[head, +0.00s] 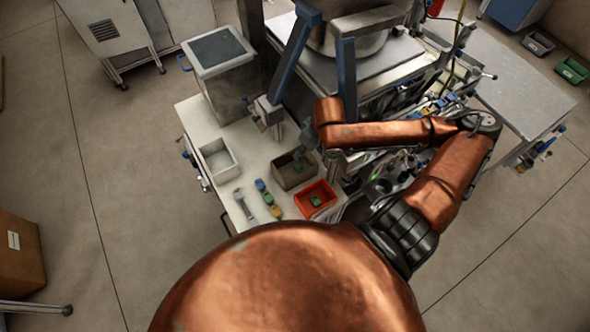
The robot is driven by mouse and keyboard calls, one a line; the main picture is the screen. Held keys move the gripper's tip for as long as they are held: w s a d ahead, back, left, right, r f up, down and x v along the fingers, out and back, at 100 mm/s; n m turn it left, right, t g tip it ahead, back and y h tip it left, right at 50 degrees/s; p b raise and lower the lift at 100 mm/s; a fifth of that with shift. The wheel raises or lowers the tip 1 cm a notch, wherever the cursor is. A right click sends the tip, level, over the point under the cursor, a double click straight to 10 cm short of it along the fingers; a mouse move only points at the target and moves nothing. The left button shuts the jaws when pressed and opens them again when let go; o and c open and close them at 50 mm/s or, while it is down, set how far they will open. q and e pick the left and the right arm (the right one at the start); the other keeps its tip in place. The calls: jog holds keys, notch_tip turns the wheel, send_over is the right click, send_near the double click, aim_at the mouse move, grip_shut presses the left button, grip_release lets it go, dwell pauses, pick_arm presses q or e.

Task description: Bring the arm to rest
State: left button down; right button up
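My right arm, copper coloured, comes in from the right and bends back to the left over the white worktable (205,125). A small green piece shows in the brown bin. Another green piece (316,201) lies in the red bin (329,190) in front. My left gripper is not in view.
A white tray (230,172), a grey wrench-like piece (243,204) and small coloured pieces (268,198) lie left of the bins. A grey box (218,65) and a large machine with blue posts (293,60) stand behind. Floor at left is mostly clear.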

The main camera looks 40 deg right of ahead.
jog(key=shift+s+r, duration=0.1)
jog(key=shift+r, duration=0.25)
